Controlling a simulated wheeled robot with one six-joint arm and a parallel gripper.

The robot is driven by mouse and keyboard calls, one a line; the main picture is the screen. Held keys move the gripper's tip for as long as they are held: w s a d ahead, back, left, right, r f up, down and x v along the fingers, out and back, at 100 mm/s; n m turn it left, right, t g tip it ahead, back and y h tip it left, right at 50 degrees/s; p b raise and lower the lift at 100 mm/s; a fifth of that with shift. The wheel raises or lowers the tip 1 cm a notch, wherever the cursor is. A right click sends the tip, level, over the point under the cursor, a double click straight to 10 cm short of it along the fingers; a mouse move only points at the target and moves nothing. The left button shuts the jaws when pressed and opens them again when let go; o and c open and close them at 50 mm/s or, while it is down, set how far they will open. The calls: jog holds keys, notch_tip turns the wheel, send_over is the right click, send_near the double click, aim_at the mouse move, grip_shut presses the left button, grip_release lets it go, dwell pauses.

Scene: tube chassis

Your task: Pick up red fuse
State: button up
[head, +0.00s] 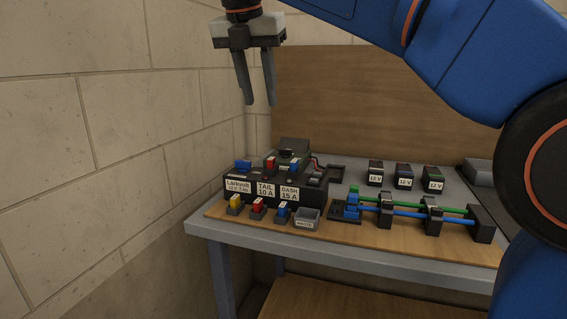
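A red fuse (258,203) sits upright in a small dark holder at the front edge of the wooden board, between a yellow fuse (235,201) and a blue fuse (282,208). Another small red piece (270,163) shows on top of the black fuse box (290,189), above the "TAIL 10 A" label. My gripper (260,103) hangs fingers down, high above the fuse box, well apart from both red pieces. Its fingers are spread with nothing between them.
A small grey bin (307,219) stands right of the blue fuse. Green and blue rods (409,212) on black supports lie further right. Several black 12 V blocks (405,176) stand behind. A brick wall (120,140) is close on the left.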

send_near(272, 158)
notch_tip(272, 158, down, 3)
jog(key=shift+w+d+f, duration=0.2)
jog(key=shift+w+f, duration=0.35)
jog(key=shift+f, duration=0.2)
jog(key=shift+w+d+f, duration=0.2)
jog(key=shift+w+f, duration=0.35)
jog(key=shift+f, duration=0.25)
jog(key=shift+w+d+f, duration=0.2)
jog(key=shift+w+f, duration=0.35)
jog(key=shift+f, duration=0.2)
grip_shut()
